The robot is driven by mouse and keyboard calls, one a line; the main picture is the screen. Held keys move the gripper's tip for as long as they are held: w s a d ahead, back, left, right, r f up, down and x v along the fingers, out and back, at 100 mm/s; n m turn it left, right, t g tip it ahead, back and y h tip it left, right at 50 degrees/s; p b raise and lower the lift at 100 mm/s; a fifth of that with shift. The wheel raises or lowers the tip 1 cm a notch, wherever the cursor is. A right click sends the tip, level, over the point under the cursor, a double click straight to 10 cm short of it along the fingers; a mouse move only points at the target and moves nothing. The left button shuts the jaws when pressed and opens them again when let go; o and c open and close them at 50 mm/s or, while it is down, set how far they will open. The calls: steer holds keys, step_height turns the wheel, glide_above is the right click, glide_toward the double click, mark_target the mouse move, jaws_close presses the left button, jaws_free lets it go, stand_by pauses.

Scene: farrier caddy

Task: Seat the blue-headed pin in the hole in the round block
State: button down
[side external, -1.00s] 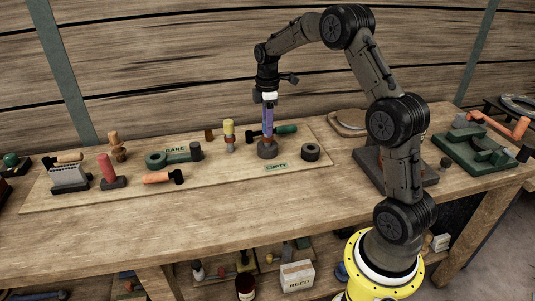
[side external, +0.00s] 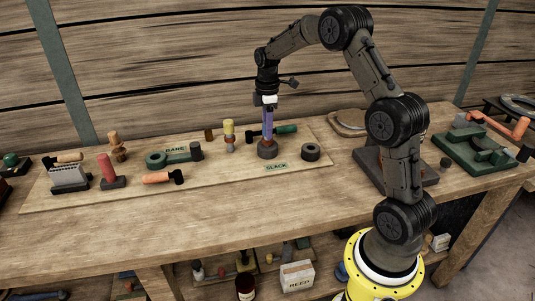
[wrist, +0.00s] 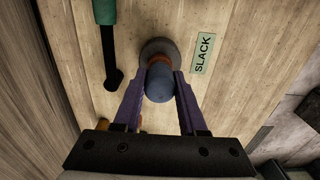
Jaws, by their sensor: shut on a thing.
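The round block (side external: 267,152) is dark and stands on the wooden board; its rim also shows in the wrist view (wrist: 150,46). My gripper (side external: 267,138) points straight down over it, its purple fingers close to the block's top. In the wrist view my gripper (wrist: 160,74) is shut on the blue-headed pin (wrist: 160,84), one finger on each side of the head. An orange-brown part shows beneath the head, over the block. The pin looks upright and in line with the block. The hole is hidden, and I cannot tell how deep the pin sits.
A small green label (side external: 276,167) reading "SLACK" lies in front of the block. A dark ring (side external: 310,152) is to the right. A green-handled tool (side external: 286,129) lies close behind, and a yellow-topped peg (side external: 229,130) stands to the left. The board's front right is clear.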

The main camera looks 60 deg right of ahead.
steer(key=shift+c, duration=1.9)
jaws_free()
step_height(320, 180, up, 14)
steer(key=shift+f, duration=0.1)
